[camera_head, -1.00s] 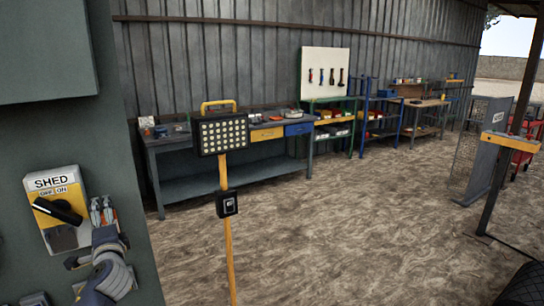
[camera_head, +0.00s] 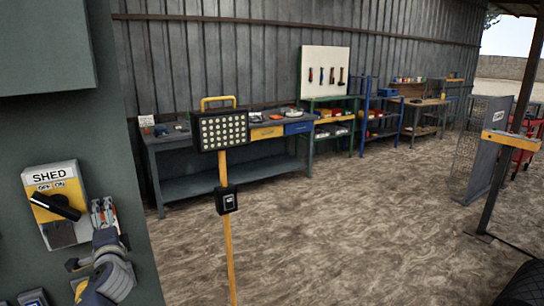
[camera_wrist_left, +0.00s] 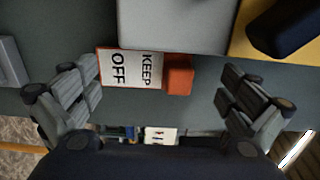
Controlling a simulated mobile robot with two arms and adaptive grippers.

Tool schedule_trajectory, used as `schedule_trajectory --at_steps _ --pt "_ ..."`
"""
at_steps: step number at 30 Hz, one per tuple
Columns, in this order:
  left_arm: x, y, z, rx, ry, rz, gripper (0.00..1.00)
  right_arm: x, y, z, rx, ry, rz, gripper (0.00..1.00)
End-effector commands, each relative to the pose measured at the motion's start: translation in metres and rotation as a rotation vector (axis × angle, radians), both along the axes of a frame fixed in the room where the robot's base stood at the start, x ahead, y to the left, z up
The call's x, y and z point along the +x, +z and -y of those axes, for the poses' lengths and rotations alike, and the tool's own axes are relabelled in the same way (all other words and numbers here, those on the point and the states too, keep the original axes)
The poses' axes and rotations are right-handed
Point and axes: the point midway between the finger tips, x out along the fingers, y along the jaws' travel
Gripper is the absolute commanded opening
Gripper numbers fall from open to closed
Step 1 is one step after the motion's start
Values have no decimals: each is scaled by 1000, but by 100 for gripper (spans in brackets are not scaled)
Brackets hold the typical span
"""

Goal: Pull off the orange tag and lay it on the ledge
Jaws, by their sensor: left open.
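The orange tag (camera_wrist_left: 178,75) shows in the left wrist view as an orange block joined to a white, orange-edged plate reading KEEP OFF. It is at the edge of the pale switch box. My left gripper (camera_wrist_left: 160,82) is open, with one finger pad on each side of the tag and a gap to both. In the head view my left gripper (camera_head: 104,212) is just right of the SHED switch box (camera_head: 55,204) and largely hides the tag. I cannot make out the ledge. My right gripper is not in view.
The switch box has a black handle (camera_head: 56,206) and sits on a grey-green cabinet wall (camera_head: 100,145). A work lamp on a yellow stand (camera_head: 222,135) stands to the right, before a workbench (camera_head: 225,187). The dirt floor between is open.

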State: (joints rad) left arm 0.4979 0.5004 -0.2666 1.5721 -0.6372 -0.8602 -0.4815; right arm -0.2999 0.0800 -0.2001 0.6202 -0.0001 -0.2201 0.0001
Motion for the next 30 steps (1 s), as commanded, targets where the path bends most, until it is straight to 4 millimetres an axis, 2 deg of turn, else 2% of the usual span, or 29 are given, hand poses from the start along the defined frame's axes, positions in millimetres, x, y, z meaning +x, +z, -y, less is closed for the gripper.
schedule_trajectory --at_steps 22,23,30 --pt "0 1 0 0 0 0 100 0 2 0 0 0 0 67" --pt "0 1 0 0 0 0 95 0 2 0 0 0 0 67" --pt "0 1 0 0 0 0 41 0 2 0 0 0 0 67"
